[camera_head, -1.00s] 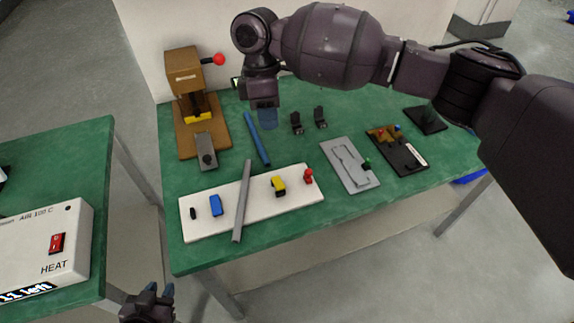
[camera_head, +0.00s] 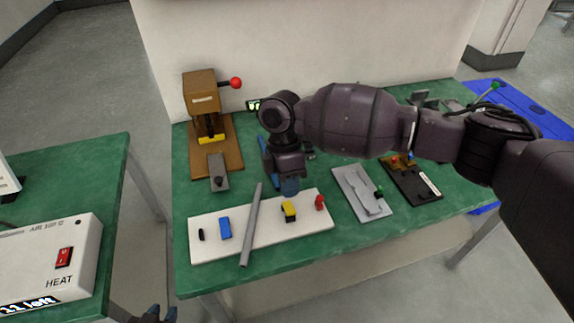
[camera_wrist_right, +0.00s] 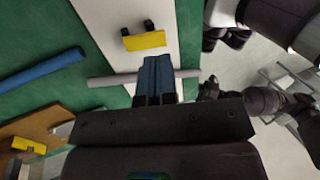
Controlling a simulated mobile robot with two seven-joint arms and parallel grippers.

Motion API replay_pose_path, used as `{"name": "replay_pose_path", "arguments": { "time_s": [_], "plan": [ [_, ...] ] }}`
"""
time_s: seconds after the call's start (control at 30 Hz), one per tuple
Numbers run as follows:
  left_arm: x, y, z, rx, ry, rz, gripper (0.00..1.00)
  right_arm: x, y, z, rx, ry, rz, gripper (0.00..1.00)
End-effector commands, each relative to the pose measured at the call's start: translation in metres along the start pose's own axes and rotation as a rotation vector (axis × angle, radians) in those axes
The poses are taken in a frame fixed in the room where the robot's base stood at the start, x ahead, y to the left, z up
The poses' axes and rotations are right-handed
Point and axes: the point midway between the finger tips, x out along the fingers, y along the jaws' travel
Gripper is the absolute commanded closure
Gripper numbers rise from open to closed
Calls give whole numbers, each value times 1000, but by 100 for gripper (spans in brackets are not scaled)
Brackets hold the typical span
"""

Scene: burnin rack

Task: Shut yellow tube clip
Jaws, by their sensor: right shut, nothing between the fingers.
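The yellow tube clip (camera_head: 289,209) sits on the white board (camera_head: 262,240), right of the grey tube (camera_head: 251,222). In the right wrist view the clip (camera_wrist_right: 144,40) shows a yellow plate with two dark lugs; whether it is shut, I cannot tell. The grey tube (camera_wrist_right: 110,80) passes behind my right fingers there and lies apart from the yellow clip. My right gripper (camera_head: 289,187) is shut and empty, just above and behind the clip.
A blue clip (camera_head: 225,227), a black clip (camera_head: 201,235) and a red clip (camera_head: 319,202) share the board. A brown press (camera_head: 202,105) with a red knob stands behind left. Grey (camera_head: 362,192) and black (camera_head: 412,183) fixtures lie to the right. A HEAT box (camera_head: 50,255) is on the left table.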

Motion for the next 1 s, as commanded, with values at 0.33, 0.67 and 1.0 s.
{"name": "replay_pose_path", "arguments": {
  "time_s": [0.33, 0.67, 1.0],
  "plan": [
    [2, 1, 0, -3, 0, 1, 69, 40, 0, 0, 1, -1, 0, 100],
    [2, 1, 0, -2, 1, 1, 69, 43, 0, 0, 2, 0, 1, 100],
    [-5, -1, -19, 0, 25, -1, 69, 43, -5, 0, 2, -1, 86, 100]
  ]
}}
